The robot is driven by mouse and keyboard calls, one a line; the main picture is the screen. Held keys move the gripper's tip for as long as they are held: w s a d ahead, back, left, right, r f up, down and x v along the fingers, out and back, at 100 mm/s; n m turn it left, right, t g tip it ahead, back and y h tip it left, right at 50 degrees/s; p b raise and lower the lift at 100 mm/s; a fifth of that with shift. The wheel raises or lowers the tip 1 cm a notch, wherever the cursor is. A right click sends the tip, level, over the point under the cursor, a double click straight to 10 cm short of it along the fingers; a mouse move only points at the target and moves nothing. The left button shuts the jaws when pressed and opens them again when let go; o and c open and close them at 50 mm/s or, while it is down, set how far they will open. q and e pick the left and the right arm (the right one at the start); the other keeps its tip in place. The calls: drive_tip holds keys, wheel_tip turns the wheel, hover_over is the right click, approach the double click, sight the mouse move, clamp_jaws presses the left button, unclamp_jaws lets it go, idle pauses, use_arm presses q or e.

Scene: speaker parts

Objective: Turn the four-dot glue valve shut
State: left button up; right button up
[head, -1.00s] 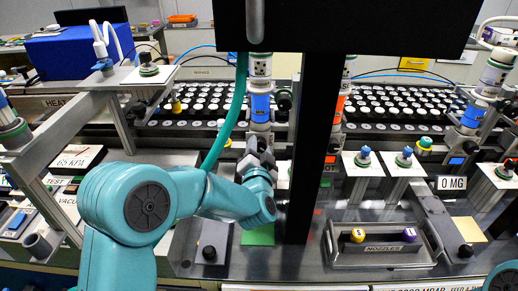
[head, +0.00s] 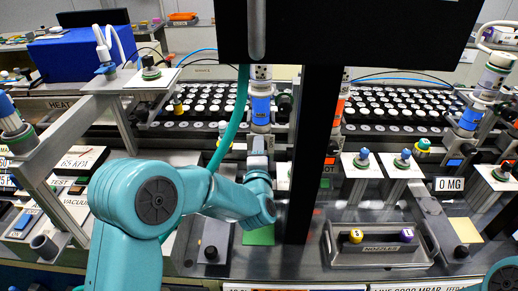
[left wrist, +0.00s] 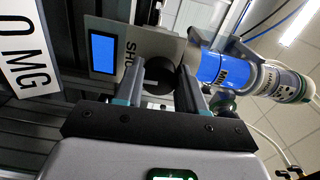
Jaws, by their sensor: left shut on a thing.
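My left gripper (head: 257,145) is at the middle station, just below the blue-banded glue cylinder (head: 260,108). In the left wrist view its two fingers (left wrist: 162,88) are shut on a round black knob (left wrist: 159,74), one finger on each side. The knob stands in front of a grey plate with a partly covered label starting "SHO" and a lit blue display (left wrist: 102,53). The blue cylinder also shows right of the fingers in the left wrist view (left wrist: 212,68). No dots can be made out on the knob. My right gripper is out of view.
A dark post and hanging panel (head: 340,30) stand close right of my left gripper. A nozzle tray (head: 378,257) with a yellow and a purple nozzle is at front right. Another cylinder station (head: 470,120) stands farther right. A green pad (head: 258,236) lies below my gripper.

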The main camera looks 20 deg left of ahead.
use_arm(q)
drive_tip(key=shift+d+m, duration=0.15)
drive_tip(key=shift+m, duration=0.25)
drive_tip(key=o, duration=1.1)
drive_tip(key=shift+c, duration=0.2)
drive_tip(key=b+v, duration=0.3)
drive_tip(key=v, duration=1.3)
drive_tip(key=shift+s, duration=0.2)
